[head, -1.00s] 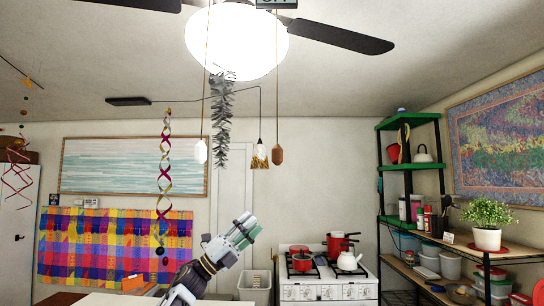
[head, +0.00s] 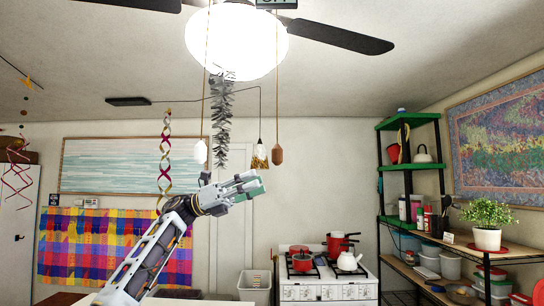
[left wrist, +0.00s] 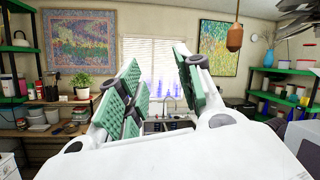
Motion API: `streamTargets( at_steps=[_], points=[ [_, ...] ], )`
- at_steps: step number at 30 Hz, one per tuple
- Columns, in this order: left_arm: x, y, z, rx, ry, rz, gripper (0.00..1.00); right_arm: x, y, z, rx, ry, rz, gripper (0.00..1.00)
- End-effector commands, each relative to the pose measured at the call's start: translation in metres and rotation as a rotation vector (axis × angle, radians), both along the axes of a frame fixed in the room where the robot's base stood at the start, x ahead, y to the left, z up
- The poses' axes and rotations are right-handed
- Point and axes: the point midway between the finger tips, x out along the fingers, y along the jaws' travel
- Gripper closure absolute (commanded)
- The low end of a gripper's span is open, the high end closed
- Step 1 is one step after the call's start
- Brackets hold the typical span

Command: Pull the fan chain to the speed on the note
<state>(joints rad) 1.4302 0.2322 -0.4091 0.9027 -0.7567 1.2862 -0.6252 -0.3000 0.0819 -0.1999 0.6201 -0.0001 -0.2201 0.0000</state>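A ceiling fan with a bright round lamp (head: 236,42) hangs at the top of the head view. Two pull chains hang from it. One ends in a white pull (head: 200,152), the other in a brown wooden pull (head: 277,154). The brown pull also shows at the top right of the left wrist view (left wrist: 235,38). My left gripper (head: 257,186) is raised, below and a little left of the brown pull, apart from it. Its green-padded fingers are spread and empty in the left wrist view (left wrist: 160,88). My right gripper is out of view. No readable speed note shows.
A dark green sign (head: 277,4) is cut off at the top edge. Silver tinsel (head: 222,120) and a small pendant lamp (head: 260,157) hang between the chains. A twisted streamer (head: 166,160) hangs left. A small white card (head: 449,238) is on the right shelf.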

Motion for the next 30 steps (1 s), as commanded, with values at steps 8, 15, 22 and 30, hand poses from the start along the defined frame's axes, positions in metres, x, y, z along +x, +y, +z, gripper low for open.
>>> streamTargets(
  at_steps=[8, 15, 22, 30],
  points=[
    [-0.028, 0.006, 0.028, 0.115, -0.141, -0.039, 0.64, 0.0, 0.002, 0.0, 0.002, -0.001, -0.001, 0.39],
    [-0.053, 0.015, 0.048, 0.215, -0.254, -0.071, 0.64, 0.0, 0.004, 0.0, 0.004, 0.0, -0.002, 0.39],
    [-0.076, 0.027, 0.064, 0.309, -0.349, -0.101, 0.64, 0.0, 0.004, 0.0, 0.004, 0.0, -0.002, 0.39],
    [-0.092, 0.037, 0.074, 0.373, -0.411, -0.124, 0.64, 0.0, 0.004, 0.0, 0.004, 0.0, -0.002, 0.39]
  ],
)
